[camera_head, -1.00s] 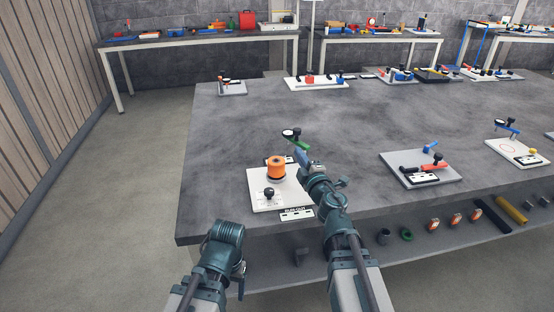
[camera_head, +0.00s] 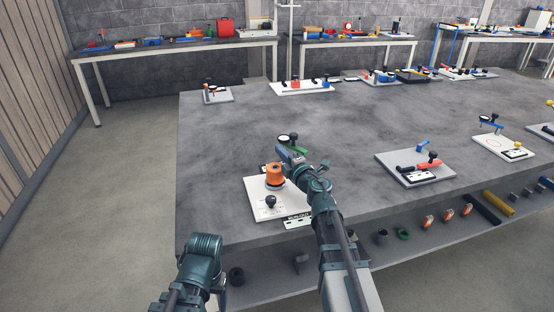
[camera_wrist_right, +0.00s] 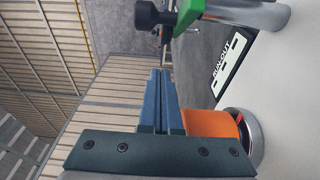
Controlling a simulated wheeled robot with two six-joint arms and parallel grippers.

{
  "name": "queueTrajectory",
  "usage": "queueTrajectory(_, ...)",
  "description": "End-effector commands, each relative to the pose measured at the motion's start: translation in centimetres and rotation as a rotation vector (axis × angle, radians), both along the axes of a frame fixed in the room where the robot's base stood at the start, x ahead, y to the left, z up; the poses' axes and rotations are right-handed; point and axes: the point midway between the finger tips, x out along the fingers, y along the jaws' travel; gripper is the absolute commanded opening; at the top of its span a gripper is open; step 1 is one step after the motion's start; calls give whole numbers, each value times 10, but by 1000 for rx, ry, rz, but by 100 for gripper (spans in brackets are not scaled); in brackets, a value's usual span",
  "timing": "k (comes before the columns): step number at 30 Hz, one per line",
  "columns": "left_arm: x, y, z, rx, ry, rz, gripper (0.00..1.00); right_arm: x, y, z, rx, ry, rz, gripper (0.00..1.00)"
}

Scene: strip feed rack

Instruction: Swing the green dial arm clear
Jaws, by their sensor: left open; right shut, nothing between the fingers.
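The green dial arm (camera_head: 299,150) stands at the back of a white fixture plate (camera_head: 258,207), with a round dial and black knob (camera_head: 293,137) at its upper end. In the right wrist view the green arm (camera_wrist_right: 190,12) shows at the top, beside a black knob (camera_wrist_right: 147,15). An orange cylinder (camera_head: 274,176) sits upright on the plate. My right gripper (camera_head: 282,150) is shut and empty, above and behind the orange cylinder, close to the green arm. Contact cannot be told. My left gripper (camera_head: 217,285) hangs low in front of the table; its fingers are hidden.
A "RUN-OUT" label (camera_head: 298,221) lies at the plate's front edge, and a black knob (camera_head: 270,201) stands on the plate. Another fixture plate (camera_head: 440,174) with red and blue parts is to the right.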

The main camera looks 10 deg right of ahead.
Motion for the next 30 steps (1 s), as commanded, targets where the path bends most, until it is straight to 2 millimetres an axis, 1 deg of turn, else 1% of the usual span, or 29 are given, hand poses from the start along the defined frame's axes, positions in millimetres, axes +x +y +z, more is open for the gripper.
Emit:
queueTrajectory(1, 0, 0, 0, 0, 0, 0, 75, 8, -8, 0, 0, 0, -2, 0)
queueTrajectory(7, 0, 0, 0, 0, 0, 0, 75, 19, -21, 0, 1, 0, 1, 0)
queueTrajectory(12, 0, 0, 0, 0, 0, 0, 75, 22, -25, 0, 1, 0, 3, 0)
queueTrajectory(21, 0, 0, 0, 0, 0, 0, 75, 22, -25, 0, 1, 0, 4, 0)
queueTrajectory(23, 0, 0, 0, 0, 0, 0, 75, 25, -26, 0, 1, 0, 3, 0)
queueTrajectory(27, 0, 0, 0, 0, 0, 0, 75, 37, -33, 0, 1, 0, 3, 0)
queueTrajectory(30, 0, 0, 0, 0, 0, 0, 75, 36, -33, 0, 1, 0, 2, 0)
